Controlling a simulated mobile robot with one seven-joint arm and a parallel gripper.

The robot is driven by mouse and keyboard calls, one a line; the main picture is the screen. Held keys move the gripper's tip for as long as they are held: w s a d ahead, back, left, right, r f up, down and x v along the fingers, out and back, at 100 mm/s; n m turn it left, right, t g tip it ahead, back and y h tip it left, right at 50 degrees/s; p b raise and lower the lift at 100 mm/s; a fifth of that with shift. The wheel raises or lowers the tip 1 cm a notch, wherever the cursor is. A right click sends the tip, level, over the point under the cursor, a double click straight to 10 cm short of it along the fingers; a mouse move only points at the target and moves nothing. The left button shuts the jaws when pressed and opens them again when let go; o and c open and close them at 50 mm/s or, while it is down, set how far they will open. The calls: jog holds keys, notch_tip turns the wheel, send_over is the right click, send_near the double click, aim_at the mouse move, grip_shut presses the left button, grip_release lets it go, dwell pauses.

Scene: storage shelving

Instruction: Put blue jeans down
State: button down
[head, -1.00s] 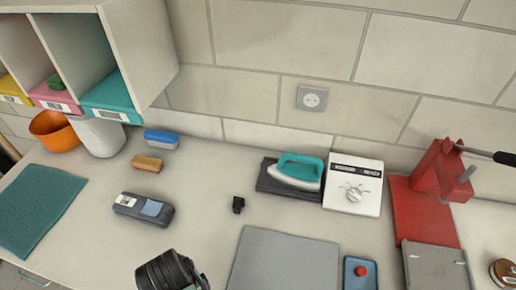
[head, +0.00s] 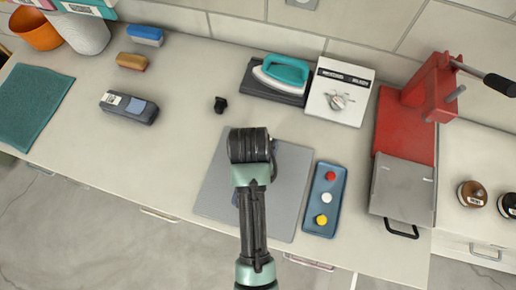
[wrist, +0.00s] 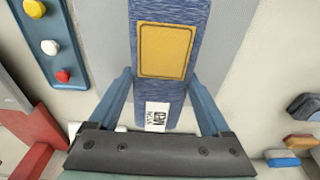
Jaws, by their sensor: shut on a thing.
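The blue jeans (wrist: 165,103) are a narrow folded denim bundle with a yellow patch and a white printed label in the wrist view. My gripper (wrist: 160,78) is shut on them, with one blue finger along each side. In the head view my arm reaches over the grey mat (head: 295,165) and hides most of the jeans. A small bluish part of the jeans (head: 212,204) shows left of the arm. The jeans are over the mat; I cannot tell whether they touch it.
A blue tray with coloured buttons (head: 313,220) lies right of the mat, and a red press (head: 390,130) stands beyond it. A teal iron (head: 283,72) and a white control box (head: 338,90) stand behind. A small black object (head: 220,104) lies left; counter is clear around it.

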jog(key=shift+f, duration=2.95)
jog(key=shift+f, duration=0.1)
jog(key=shift+c, duration=1)
grip_release()
jog(key=shift+o, duration=1)
